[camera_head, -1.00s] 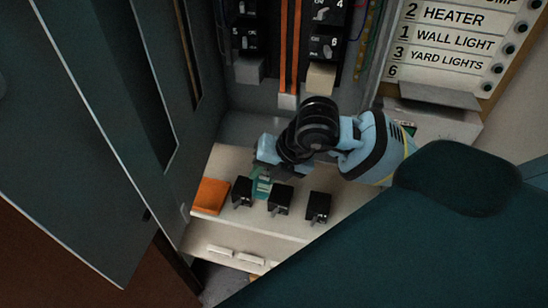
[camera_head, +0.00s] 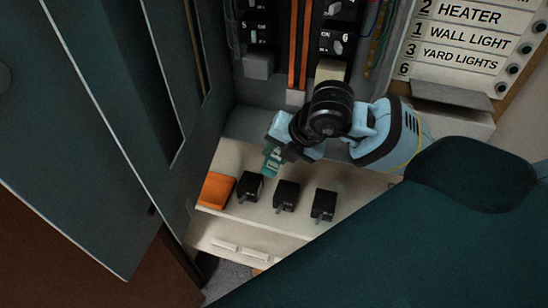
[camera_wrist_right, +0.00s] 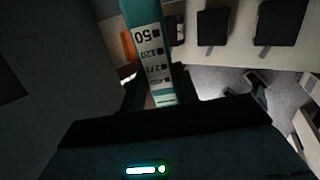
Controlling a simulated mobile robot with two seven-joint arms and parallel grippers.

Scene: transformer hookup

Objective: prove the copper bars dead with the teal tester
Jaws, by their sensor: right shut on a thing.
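The teal tester (camera_head: 272,158) is in the jaws of my right gripper (camera_head: 287,148), above the pale shelf. In the right wrist view the tester (camera_wrist_right: 148,45) runs away from the shut jaws (camera_wrist_right: 152,98), its scale face with numbers such as 50 and 120 showing. The copper bars (camera_head: 293,45) stand as two upright orange strips between the black breaker columns at the top of the head view. The tester is below them and apart from them. The bars' upper ends are out of frame. My left gripper is not in view.
Several black blocks, one at the middle (camera_head: 286,195), and an orange box (camera_head: 215,190) stand on the pale shelf (camera_head: 268,222). A grey cabinet door (camera_head: 100,110) fills the left side. A label board (camera_head: 465,40) is at upper right, with a grey ledge (camera_head: 450,95) below it.

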